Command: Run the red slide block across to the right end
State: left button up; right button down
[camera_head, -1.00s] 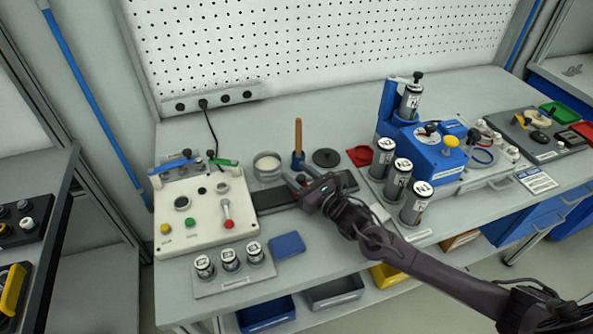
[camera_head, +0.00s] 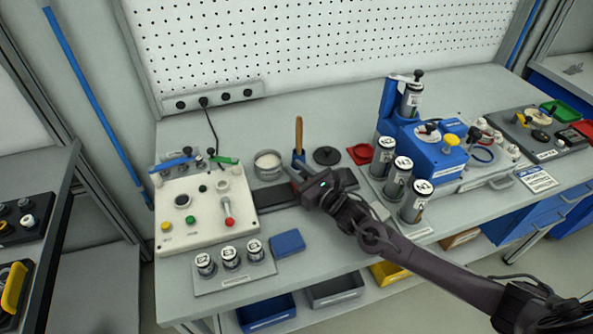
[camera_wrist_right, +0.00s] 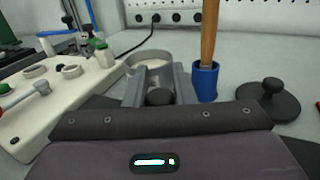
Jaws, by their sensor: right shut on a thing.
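My right gripper (camera_head: 293,172) is over a dark rail (camera_head: 275,195) in the middle of the bench. In the right wrist view its two grey fingers (camera_wrist_right: 160,88) are shut on a dark round knob (camera_wrist_right: 160,97). No red block body shows there; whatever lies under the knob is hidden by the fingers and the gripper body. The rail shows to the left of the gripper, and a short piece shows to its right. My left gripper is not in view.
A white control box (camera_head: 205,208) stands left of the rail. A round tin (camera_head: 267,165), a blue holder with a wooden handle (camera_head: 298,138) and a black lidded disc (camera_head: 327,156) stand behind. Labelled cylinders (camera_head: 398,180) and a blue machine (camera_head: 435,150) stand to the right.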

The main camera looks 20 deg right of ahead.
jog(key=d+b, duration=0.1)
jog(key=d, duration=0.7)
jog(key=shift+w+d+f+b, duration=0.1)
jog(key=shift+d+b, duration=0.3)
jog(key=shift+a, duration=0.1)
jog(key=c, duration=1.2)
grip_release()
jog(key=shift+c, duration=0.2)
jog(key=b+v, duration=0.1)
jog(key=v, duration=0.5)
jog(key=shift+s, duration=0.35)
jog(key=shift+s+d, duration=0.3)
jog(key=shift+s, duration=0.2)
jog(key=shift+c, duration=0.2)
